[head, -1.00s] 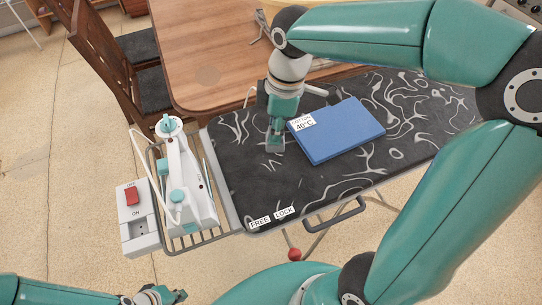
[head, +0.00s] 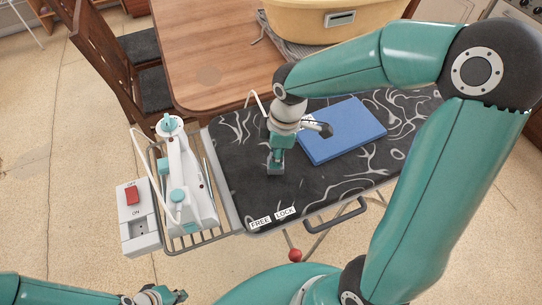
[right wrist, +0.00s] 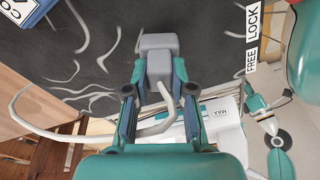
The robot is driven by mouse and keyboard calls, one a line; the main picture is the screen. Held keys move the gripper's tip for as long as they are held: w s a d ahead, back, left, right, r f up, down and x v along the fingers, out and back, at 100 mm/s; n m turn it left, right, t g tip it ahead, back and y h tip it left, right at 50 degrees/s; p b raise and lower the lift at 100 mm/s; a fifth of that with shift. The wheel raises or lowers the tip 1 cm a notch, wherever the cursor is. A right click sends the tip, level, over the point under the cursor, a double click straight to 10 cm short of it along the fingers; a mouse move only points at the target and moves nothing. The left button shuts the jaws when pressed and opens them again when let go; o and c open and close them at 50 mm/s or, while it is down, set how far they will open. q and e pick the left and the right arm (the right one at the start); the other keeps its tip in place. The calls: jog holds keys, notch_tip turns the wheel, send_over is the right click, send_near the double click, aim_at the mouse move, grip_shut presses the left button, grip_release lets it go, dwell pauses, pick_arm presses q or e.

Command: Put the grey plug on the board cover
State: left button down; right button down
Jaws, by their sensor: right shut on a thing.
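The grey plug (right wrist: 158,46) is between the fingers of my right gripper (right wrist: 154,85), which is shut on it. In the head view the right gripper (head: 277,160) points down over the left part of the black, white-veined board cover (head: 238,180), with the plug (head: 275,170) at its tip. The plug is low over the cover; I cannot tell whether it touches. Its pale cord (right wrist: 100,134) loops behind the gripper. My left gripper (head: 158,296) is at the bottom edge of the head view, away from the board, its opening unclear.
A white-and-teal iron (head: 180,180) rests on the rack at the board's left end, beside a socket box with a red switch (head: 132,196). Behind are a wooden table (head: 205,45) and yellow basin (head: 300,22).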

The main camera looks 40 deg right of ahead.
jog(key=shift+f, duration=0.15)
jog(key=c, duration=1)
grip_release()
notch_tip(320, 180, up, 12)
jog(key=d, duration=0.1)
jog(key=shift+s+p, duration=0.3)
jog(key=shift+d, duration=0.1)
jog(key=shift+s, duration=0.15)
